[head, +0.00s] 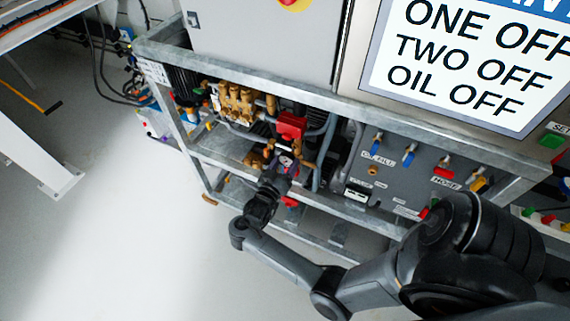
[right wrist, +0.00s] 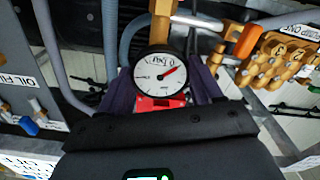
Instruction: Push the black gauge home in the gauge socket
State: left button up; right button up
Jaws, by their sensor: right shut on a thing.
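The black gauge (right wrist: 160,76) has a white dial with a red needle, and its dial faces the right wrist camera. My right gripper (right wrist: 162,84) is shut on it, with one dark finger on each side. In the head view, the right gripper (head: 285,166) is at the front of the pump frame, with the small pale dial of the gauge (head: 286,160) between its fingers. A brass fitting (right wrist: 162,22) lines up with the gauge's edge in the wrist view. I cannot tell how deep the gauge sits, and the socket mouth is hidden. My left gripper is out of view.
A red block (head: 291,125) and brass pump parts (head: 237,102) are close around the gripper. Grey pipes (head: 327,150) run beside it. A grey panel with coloured valve handles (head: 408,154) is to the right. Open floor (head: 110,220) is at the left.

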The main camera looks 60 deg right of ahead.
jog(key=shift+d, duration=1.2)
dwell(0.9)
jog(key=o, duration=1.6)
jog(key=shift+w+d, duration=0.1)
jog(key=shift+a, duration=0.25)
